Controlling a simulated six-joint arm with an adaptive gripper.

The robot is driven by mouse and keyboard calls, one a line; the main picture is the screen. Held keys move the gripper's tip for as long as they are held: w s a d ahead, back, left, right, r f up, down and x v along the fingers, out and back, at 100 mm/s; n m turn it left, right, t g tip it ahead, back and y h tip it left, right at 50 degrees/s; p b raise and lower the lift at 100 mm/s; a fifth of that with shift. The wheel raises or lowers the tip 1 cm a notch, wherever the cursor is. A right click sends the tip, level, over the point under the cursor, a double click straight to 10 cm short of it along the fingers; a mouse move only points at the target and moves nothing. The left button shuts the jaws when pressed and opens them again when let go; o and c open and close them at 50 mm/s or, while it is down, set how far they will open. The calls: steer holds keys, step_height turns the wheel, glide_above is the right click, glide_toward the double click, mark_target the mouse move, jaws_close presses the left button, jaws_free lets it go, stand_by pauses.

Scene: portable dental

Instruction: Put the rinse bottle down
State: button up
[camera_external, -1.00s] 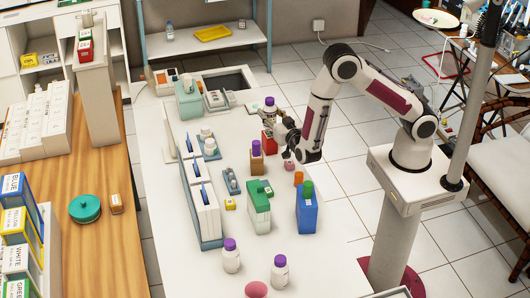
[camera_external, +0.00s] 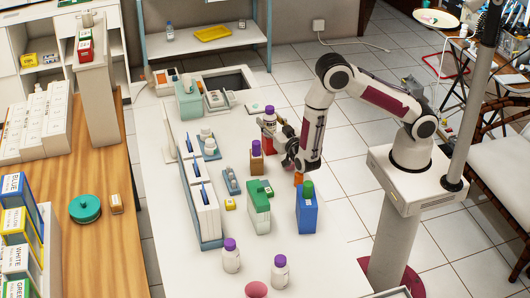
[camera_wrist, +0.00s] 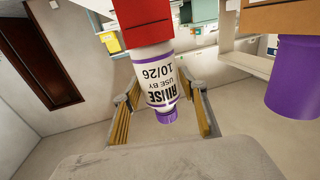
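The rinse bottle (camera_external: 269,115) is white with a purple cap and stands upright at the far right part of the white counter, directly above a red block (camera_external: 267,133). In the wrist view the bottle (camera_wrist: 163,82) appears upside down, its label reading "RINSE USE BY 10/26", with its base against the red block (camera_wrist: 142,22); I cannot tell whether it rests fully on it. My gripper (camera_external: 278,122) reaches in from the right. In the wrist view its two fingertips (camera_wrist: 164,92) lie on either side of the bottle, close against it.
A brown block with a purple-capped item (camera_external: 256,160) stands just in front. Green (camera_external: 257,210) and blue (camera_external: 307,215) containers stand nearer, with two white purple-capped bottles (camera_external: 231,258) at the front. White organizers (camera_external: 203,205) line the left side.

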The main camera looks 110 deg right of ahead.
mark_target(273, 121)
steer(key=shift+r, duration=0.15)
stand_by(0.3)
steer(key=shift+s+a, duration=0.1)
steer(key=shift+a, duration=0.65)
steer(key=shift+s+a, duration=0.2)
steer(key=shift+a, duration=0.65)
steer(key=shift+d+r, duration=0.15)
steer(key=shift+r, duration=3.35)
